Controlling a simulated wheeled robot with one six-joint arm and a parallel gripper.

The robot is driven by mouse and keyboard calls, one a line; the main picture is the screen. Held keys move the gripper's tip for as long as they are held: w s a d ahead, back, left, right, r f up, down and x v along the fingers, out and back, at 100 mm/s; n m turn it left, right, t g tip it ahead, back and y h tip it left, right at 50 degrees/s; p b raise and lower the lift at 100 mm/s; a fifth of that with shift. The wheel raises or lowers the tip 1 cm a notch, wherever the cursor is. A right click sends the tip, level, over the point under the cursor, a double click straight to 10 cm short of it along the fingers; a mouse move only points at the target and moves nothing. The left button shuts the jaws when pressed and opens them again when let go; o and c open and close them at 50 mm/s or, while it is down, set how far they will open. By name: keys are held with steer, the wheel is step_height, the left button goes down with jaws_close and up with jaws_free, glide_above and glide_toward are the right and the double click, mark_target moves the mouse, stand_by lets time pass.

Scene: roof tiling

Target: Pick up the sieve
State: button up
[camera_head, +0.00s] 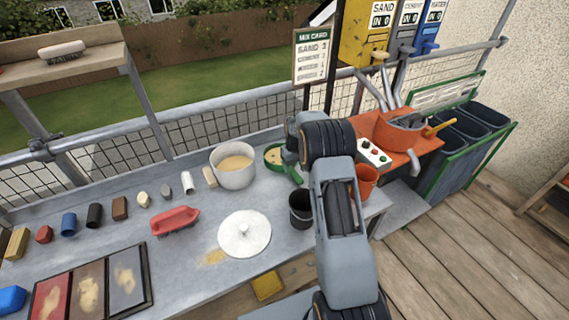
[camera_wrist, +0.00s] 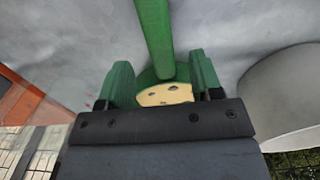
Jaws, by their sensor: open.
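The sieve is green, with a round rim (camera_head: 268,164) and a handle; pale sandy stuff with dark lumps lies inside it. It sits on the grey bench, right of the white pot, partly hidden by my arm. In the wrist view its green handle (camera_wrist: 154,38) runs up from the round part between the fingers of my gripper (camera_wrist: 162,78). The fingers stand apart on either side of it, with gaps. My gripper, also in the head view (camera_head: 291,158), is open and holds nothing.
The white pot (camera_head: 233,178) of sandy mix stands close left. A black bucket (camera_head: 301,217) and a white lid (camera_head: 244,236) are nearer the front edge. An orange bucket (camera_head: 365,182) is at right. A red float (camera_head: 176,219) and several small blocks lie left.

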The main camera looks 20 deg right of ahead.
mark_target(294, 172)
steer(key=shift+s+f+p, duration=0.1)
steer(key=shift+f+p, duration=0.35)
steer(key=shift+f, duration=1.75)
steer(key=shift+c, duration=0.2)
steer(key=c, duration=0.9)
steer(key=shift+c, duration=0.3)
steer(key=shift+r, duration=0.15)
